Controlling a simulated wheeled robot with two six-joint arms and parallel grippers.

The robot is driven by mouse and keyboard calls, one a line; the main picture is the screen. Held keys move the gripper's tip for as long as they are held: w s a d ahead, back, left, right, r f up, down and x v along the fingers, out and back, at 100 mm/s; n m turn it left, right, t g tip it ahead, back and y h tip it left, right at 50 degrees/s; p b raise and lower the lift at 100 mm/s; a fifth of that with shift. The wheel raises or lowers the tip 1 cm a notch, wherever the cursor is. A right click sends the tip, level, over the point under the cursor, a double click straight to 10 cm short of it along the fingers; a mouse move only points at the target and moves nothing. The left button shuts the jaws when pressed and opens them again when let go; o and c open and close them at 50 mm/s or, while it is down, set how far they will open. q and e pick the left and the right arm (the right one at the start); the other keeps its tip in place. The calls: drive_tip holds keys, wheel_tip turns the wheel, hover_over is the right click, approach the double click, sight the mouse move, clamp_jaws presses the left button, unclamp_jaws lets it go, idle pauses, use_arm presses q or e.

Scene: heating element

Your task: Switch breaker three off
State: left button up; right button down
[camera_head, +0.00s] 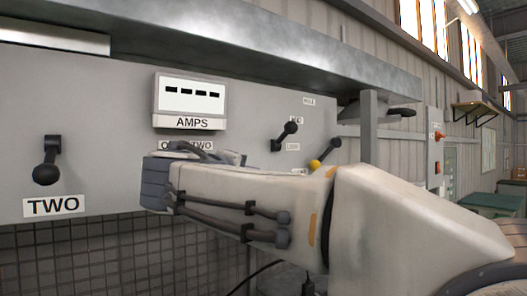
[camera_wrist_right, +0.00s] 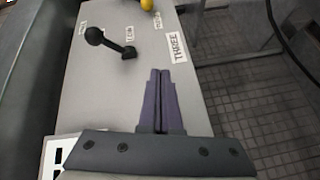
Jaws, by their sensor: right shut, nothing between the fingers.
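Breaker three is a black lever with a round knob on the grey panel. In the head view its lever (camera_head: 284,137) tilts up and to the right. In the right wrist view the lever (camera_wrist_right: 118,45) lies beside the THREE label (camera_wrist_right: 178,47), knob pointing away from the label. My right gripper (camera_wrist_right: 160,74) is shut and empty, its purple fingers below the lever in that picture and apart from it. In the head view my right arm crosses the panel from the right, hiding the fingers and the THREE label. My left gripper is not in view.
A black lever (camera_head: 47,161) with the TWO label (camera_head: 53,206) hangs down at the panel's left. An AMPS meter (camera_head: 190,101) sits between the levers. A yellow knob (camera_head: 315,164) is close to breaker three. A metal ledge (camera_head: 230,35) overhangs the panel.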

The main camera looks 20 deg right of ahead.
sight(287, 134)
wheel_tip(287, 134, up, 9)
drive_tip(key=d+m+t+h, duration=0.1)
drive_tip(key=m+h, duration=0.1)
drive_tip(key=h, duration=0.1)
drive_tip(key=shift+s+d, duration=0.15)
drive_tip(key=shift+s, duration=0.3)
drive_tip(key=p+x, duration=0.6)
drive_tip(key=x, duration=0.4)
